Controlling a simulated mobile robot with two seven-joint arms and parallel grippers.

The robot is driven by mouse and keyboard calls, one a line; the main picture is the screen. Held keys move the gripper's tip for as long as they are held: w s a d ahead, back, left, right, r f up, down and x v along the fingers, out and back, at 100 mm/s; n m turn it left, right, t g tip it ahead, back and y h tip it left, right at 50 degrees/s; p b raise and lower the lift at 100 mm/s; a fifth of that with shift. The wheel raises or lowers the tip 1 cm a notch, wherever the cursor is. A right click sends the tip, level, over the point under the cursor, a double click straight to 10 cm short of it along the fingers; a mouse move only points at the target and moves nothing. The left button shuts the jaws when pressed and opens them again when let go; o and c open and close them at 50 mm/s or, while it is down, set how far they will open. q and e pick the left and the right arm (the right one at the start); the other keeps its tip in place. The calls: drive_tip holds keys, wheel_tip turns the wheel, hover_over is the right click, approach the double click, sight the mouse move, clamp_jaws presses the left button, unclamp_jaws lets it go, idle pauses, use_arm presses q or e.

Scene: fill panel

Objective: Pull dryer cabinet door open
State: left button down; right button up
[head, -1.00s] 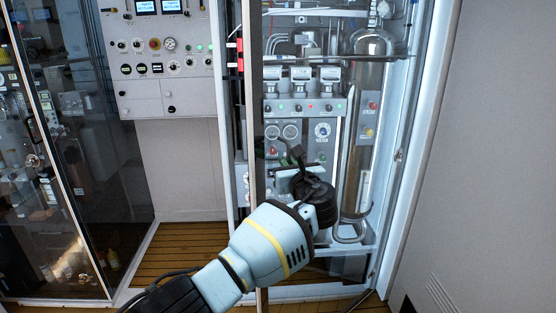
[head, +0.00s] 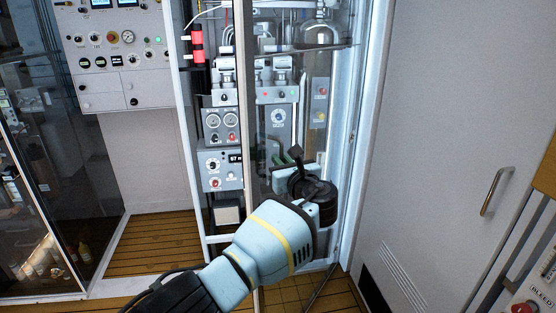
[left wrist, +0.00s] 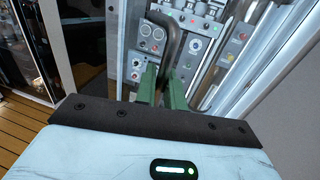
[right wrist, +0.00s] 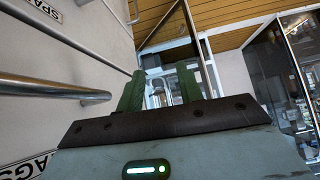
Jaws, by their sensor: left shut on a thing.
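The dryer cabinet (head: 190,150) has a pale frame with gauges and pipes inside. Its glass door (head: 247,110) stands partly open, with a gap between its free left edge and the cabinet's left post. My left gripper (head: 288,162) is in front of the door. In the left wrist view, its green fingers (left wrist: 164,72) are shut on the dark curved door handle (left wrist: 171,35). The wrist hides part of the lower door in the head view. My right gripper (right wrist: 159,78) shows only in the right wrist view, open and empty.
A grey control panel (head: 125,90) hangs left of the cabinet. Another glass-fronted cabinet (head: 60,200) stands far left. A grey wall panel with a metal handle (head: 496,190) is on the right. Wooden floor (head: 155,245) is clear between the cabinets.

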use_arm(q)
drive_tip(key=shift+s+d+f, duration=0.1)
drive_tip(key=shift+s+d, duration=0.25)
drive_tip(key=shift+d, duration=0.3)
use_arm(e)
drive_tip(key=shift+s+d+r, duration=0.1)
drive_tip(key=shift+s+d, duration=0.1)
drive_tip(key=shift+d, duration=0.25)
drive_tip(key=shift+a, duration=0.1)
use_arm(q)
drive_tip(key=c, duration=1.6)
unclamp_jaws()
drive_tip(key=shift+o, duration=0.2)
